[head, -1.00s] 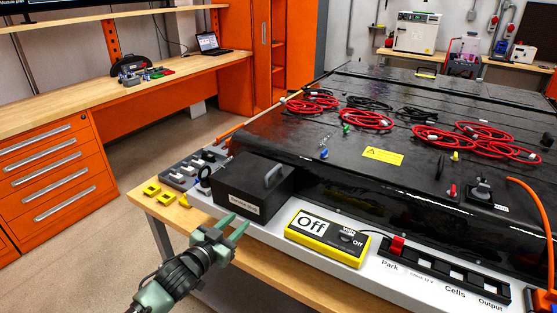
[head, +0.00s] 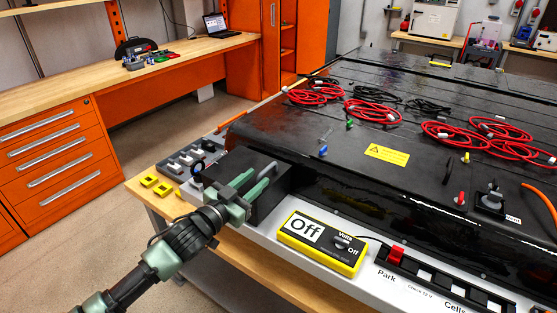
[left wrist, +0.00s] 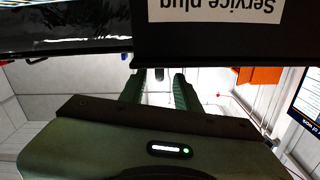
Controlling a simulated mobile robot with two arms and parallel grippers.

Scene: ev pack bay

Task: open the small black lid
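The small black lid (head: 232,160) is a box-like cover at the near left corner of the large black pack. In the left wrist view its dark front (left wrist: 215,42) fills the top, with an upside-down "Service plug" label (left wrist: 217,8). My left gripper (head: 262,172) reaches over the lid in the head view, its two green fingers apart near the lid's handle. The handle is mostly hidden by the fingers. In the left wrist view the fingers (left wrist: 159,80) are apart with a small dark piece between their tips; I cannot tell whether they touch it. My right gripper is not in view.
A yellow meter (head: 322,242) reading "Off" lies right of the lid, beside a board with a red switch (head: 396,256). Yellow blocks (head: 156,185) and grey parts sit to the left. Red cables (head: 372,112) lie on the pack.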

